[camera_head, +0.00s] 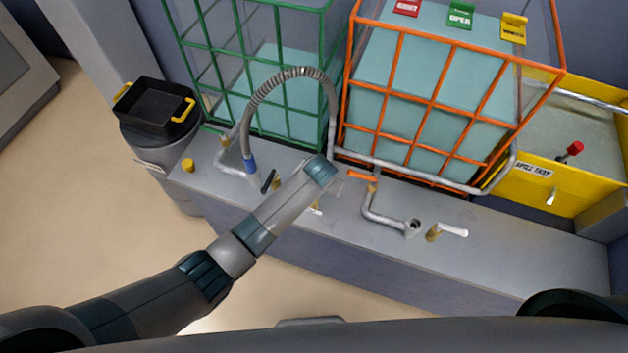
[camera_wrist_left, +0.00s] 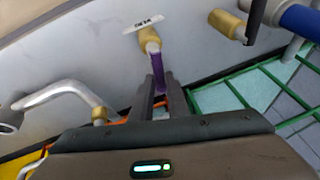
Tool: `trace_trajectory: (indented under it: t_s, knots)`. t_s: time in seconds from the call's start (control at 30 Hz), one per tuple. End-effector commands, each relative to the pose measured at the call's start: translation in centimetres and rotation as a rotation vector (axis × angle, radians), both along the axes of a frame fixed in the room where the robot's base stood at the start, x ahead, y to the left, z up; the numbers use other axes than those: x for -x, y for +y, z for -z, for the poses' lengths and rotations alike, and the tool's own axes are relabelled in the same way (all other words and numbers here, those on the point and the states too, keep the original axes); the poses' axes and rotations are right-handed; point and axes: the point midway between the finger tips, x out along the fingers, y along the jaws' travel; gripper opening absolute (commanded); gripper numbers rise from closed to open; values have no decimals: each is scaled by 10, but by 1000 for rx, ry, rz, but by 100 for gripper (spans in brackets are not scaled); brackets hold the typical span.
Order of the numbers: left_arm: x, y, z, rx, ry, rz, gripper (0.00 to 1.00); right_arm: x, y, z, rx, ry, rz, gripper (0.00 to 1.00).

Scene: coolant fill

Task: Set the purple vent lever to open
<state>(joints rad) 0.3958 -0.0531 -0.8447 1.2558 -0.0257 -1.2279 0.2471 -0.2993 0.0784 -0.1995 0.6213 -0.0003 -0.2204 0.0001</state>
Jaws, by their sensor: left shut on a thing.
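The purple vent lever (camera_wrist_left: 155,66) shows in the left wrist view, sticking out from a brass valve (camera_wrist_left: 148,38) beside a white label (camera_wrist_left: 143,23). My left gripper (camera_wrist_left: 158,84) has its two dark fingers on either side of the lever, closed on it. In the head view my left arm reaches in from the lower left and its wrist covers the lever; only a bit of brass and the white label (camera_head: 315,211) show beside it. My right gripper is out of view.
An orange-caged tank (camera_head: 432,103) and a green-caged tank (camera_head: 283,90) stand behind the bench. An orange-handled valve (camera_head: 361,176), a black-handled valve (camera_head: 268,181) and a white-handled valve (camera_head: 453,230) are nearby. A yellow spill tray (camera_head: 540,185) is at right.

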Motion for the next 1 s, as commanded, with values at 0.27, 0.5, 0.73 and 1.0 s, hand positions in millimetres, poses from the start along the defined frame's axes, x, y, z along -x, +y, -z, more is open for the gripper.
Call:
trace_trajectory:
  t_s: [0.27,0.5,0.73,1.0]
  knots:
    - [-2,1,-1,1,0,-130,0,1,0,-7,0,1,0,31]
    - [-3,3,0,1,-1,-163,0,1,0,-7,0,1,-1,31]
    - [-4,3,0,1,0,-164,0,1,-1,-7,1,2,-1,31]
    - [-4,3,0,1,-1,-163,33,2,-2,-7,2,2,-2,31]
